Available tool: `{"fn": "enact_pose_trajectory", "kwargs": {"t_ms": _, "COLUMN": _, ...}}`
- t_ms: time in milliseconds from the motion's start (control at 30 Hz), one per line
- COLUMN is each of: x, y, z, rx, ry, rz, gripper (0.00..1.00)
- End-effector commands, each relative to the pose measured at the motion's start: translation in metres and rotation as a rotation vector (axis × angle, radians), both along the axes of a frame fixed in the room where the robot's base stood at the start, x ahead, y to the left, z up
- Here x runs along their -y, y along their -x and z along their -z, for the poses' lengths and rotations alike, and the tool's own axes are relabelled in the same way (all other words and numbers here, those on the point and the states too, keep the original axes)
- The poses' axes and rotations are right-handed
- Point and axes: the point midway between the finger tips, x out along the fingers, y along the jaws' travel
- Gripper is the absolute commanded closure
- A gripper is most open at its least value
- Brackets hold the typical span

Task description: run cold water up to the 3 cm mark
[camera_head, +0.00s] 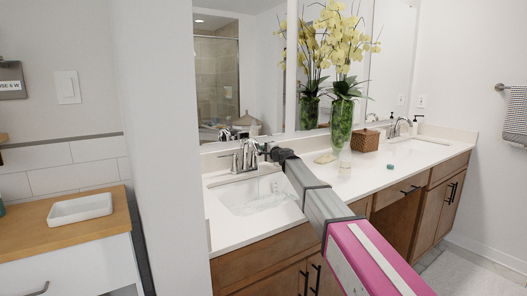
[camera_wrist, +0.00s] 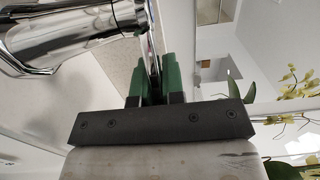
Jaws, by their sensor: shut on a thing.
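The chrome faucet (camera_head: 243,157) stands behind the left basin (camera_head: 250,195) of the white vanity. My gripper (camera_head: 267,151) is at the right side of this faucet, with my arm reaching over the basin from the lower right. In the wrist view, the green fingers of my gripper (camera_wrist: 153,80) are shut on a thin chrome faucet lever (camera_wrist: 151,35). The faucet's shiny body (camera_wrist: 75,30) fills the upper left there. A small pale shape (camera_head: 276,187) shows at the basin's right wall, and any 3 cm mark is too small to read.
A green glass vase (camera_head: 342,122) with yellow orchids stands right of the faucet, near a brown woven box (camera_head: 365,141). A second faucet (camera_head: 396,128) and basin (camera_head: 418,145) are farther right. A mirror (camera_head: 240,70) rises behind the counter. A wall edge (camera_head: 160,150) stands to the left.

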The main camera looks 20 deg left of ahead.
Motion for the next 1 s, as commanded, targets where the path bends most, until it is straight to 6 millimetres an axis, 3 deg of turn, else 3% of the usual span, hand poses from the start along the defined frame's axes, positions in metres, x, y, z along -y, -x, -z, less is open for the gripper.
{"fn": "enact_pose_trajectory", "kwargs": {"t_ms": 67, "x": 0.001, "y": 0.0, "z": 0.001, "rx": -0.001, "ry": 0.001, "rz": 0.0, "gripper": 1.0}}
{"fn": "enact_pose_trajectory", "kwargs": {"t_ms": 100, "x": 0.001, "y": 0.0, "z": 0.001, "rx": -0.001, "ry": 0.001, "rz": 0.0, "gripper": 0.81}}
{"fn": "enact_pose_trajectory", "kwargs": {"t_ms": 167, "x": 0.0, "y": 0.0, "z": 0.001, "rx": -0.001, "ry": 0.001, "rz": -0.001, "gripper": 0.65}}
{"fn": "enact_pose_trajectory", "kwargs": {"t_ms": 567, "x": -0.001, "y": -0.002, "z": 0.0, "rx": -0.001, "ry": 0.001, "rz": -0.025, "gripper": 0.65}}
{"fn": "enact_pose_trajectory", "kwargs": {"t_ms": 1000, "x": -0.016, "y": -0.013, "z": 0.0, "rx": 0.0, "ry": 0.0, "rz": -0.306, "gripper": 0.65}}
